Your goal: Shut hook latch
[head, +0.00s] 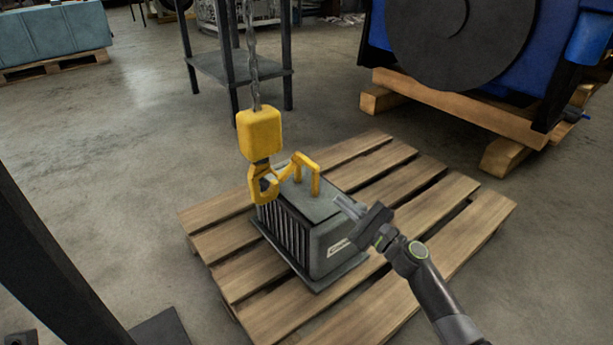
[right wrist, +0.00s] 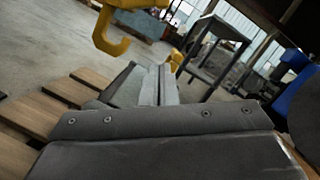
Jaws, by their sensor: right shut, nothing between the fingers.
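The yellow hook (head: 262,186) hangs from a yellow hook block (head: 260,134) on a chain. It is beside the yellow lifting handle (head: 308,174) on top of a grey finned unit (head: 318,226); whether it is around the handle I cannot tell. The latch across the hook's mouth is too small to make out. My right gripper (head: 347,207) is shut and empty, just right of the unit's top, apart from the hook. In the right wrist view the hook (right wrist: 112,36) is at upper left, beyond the gripper fingers (right wrist: 158,84). My left gripper is not in view.
The unit stands on a wooden pallet (head: 450,214). A blue engine (head: 384,25) on timber blocks (head: 455,108) is at the back right. A dark metal stand (head: 228,68) is behind the pallet.

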